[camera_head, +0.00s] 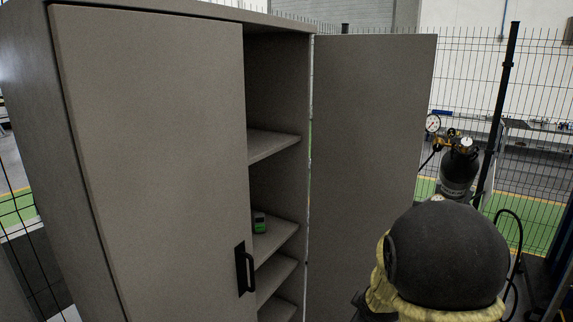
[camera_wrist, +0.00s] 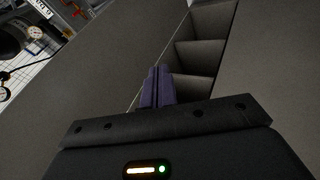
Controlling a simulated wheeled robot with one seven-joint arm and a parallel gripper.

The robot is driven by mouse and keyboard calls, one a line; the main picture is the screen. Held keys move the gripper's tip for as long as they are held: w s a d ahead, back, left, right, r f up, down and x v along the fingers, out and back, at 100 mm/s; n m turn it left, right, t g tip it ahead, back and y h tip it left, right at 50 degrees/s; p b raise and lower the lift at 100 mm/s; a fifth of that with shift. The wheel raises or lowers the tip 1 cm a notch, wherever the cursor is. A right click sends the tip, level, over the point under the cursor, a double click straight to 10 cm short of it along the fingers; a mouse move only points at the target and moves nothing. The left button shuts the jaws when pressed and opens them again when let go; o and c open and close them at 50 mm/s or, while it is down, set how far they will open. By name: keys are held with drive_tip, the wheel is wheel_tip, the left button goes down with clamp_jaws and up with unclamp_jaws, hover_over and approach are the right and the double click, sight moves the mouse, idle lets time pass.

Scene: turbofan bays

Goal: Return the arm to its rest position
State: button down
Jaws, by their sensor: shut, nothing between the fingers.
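My arm (camera_head: 447,255) shows at the lower right in the head view, a dark rounded link with yellowish covering, in front of the open right door. My gripper (camera_wrist: 157,72) is in the wrist view, with its two dark purple fingers together and nothing between them. It points towards the open cabinet, whose shelves show beyond the fingertips. The gripper's fingers are hidden in the head view, so its distance from the cabinet is hard to tell.
A tall grey-brown cabinet has its left door (camera_head: 150,160) closed, with a black handle (camera_head: 245,270), and its right door (camera_head: 370,150) wide open. A small green-and-black device (camera_head: 260,223) sits on a shelf. A gas cylinder with gauges (camera_head: 460,170) stands at the right by a wire fence.

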drive_tip(key=s+a+m+g, duration=0.2)
drive_tip(key=s+m, duration=0.3)
drive_tip(key=s, duration=0.4)
drive_tip(key=s+a+r+m+g+y, duration=0.1)
drive_tip(key=s+a+m+g, duration=0.1)
drive_tip(key=s+m, duration=0.3)
drive_tip(key=s, duration=0.4)
drive_tip(key=shift+g, duration=0.4)
drive_tip(key=shift+a, duration=0.1)
